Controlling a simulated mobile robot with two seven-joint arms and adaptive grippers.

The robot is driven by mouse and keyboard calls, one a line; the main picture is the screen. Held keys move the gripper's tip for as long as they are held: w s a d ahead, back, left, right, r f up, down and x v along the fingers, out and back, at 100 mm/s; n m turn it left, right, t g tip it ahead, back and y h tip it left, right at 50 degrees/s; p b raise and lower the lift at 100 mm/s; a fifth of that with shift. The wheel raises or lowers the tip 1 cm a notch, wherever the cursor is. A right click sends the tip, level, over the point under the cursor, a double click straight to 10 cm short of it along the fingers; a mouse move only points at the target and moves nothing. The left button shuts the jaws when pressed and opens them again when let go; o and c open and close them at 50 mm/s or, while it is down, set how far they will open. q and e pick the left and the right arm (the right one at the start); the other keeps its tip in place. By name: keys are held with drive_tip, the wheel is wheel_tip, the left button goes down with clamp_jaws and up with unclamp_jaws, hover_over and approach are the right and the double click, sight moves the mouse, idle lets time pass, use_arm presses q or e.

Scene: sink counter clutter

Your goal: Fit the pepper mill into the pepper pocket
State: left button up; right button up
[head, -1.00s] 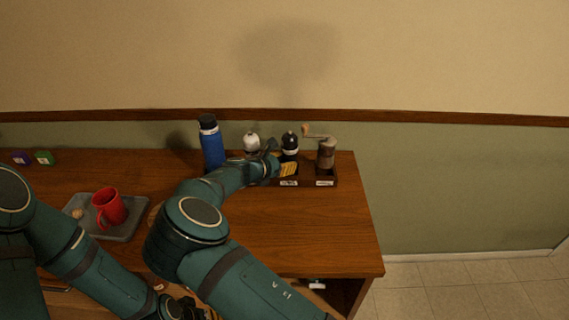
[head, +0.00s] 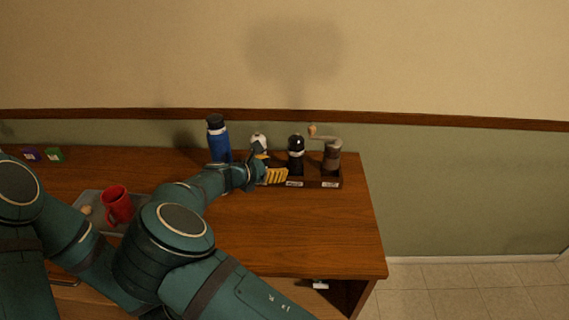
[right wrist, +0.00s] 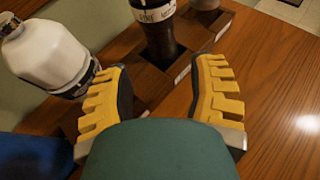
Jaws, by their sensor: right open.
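The black mill (head: 296,152), which I take for the pepper mill, stands upright in a pocket of the dark wooden rack (head: 326,183). In the right wrist view, the black mill (right wrist: 157,32) has white lettering and its base sits inside the pocket opening. My right gripper (head: 276,176) is open and empty in front of the rack, left of the black mill. In the right wrist view its yellow fingers (right wrist: 160,95) are spread wide, with the mill beyond the gap, apart from both. My left gripper is out of view; only its arm shows.
A white mill (right wrist: 45,52) stands close beyond the left finger. A brown crank grinder (head: 332,158) stands at the rack's right end. A blue bottle (head: 218,142) is to the left. A red mug (head: 117,204) sits on a grey tray (head: 92,198). The counter's right part is clear.

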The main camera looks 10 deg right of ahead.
drive_tip(key=v, duration=0.4)
idle(0.5)
